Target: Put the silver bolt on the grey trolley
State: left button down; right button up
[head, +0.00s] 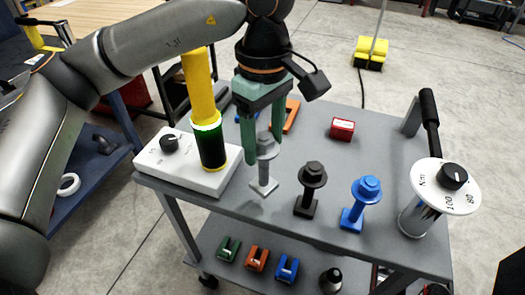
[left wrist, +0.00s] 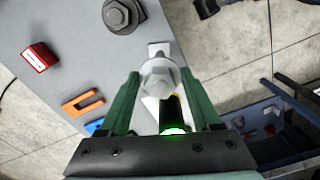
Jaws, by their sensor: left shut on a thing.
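The silver bolt (head: 264,174) is upright, head up, with a square foot at its lower end. My left gripper (head: 264,150) points down with its green fingers on either side of the bolt head and is shut on it. In the left wrist view the bolt head (left wrist: 159,76) sits between the fingers. The foot is at or just above the top of the grey trolley (head: 330,235); I cannot tell if it touches. My right gripper is not in view.
A black bolt (head: 311,190) and a blue bolt (head: 360,203) stand to the right. A white box with a yellow-black lamp post (head: 211,140) is close on the left. A red box (head: 342,129) and an orange part (head: 291,115) lie behind. A dial tool (head: 444,187) stands far right.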

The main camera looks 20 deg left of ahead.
pick_arm(q)
jog(key=shift+w+a+f, duration=0.25)
jog(key=shift+w+f, duration=0.25)
jog(key=shift+f, duration=0.15)
jog(key=f, duration=0.2)
jog(key=w+f, duration=0.1)
jog(key=shift+a+f, duration=0.25)
jog(key=shift+f, duration=0.35)
jog(key=shift+f+b, duration=0.2)
jog(key=shift+b, duration=0.1)
jog(key=shift+c, duration=0.4)
grip_release()
jog(key=shift+s, duration=0.1)
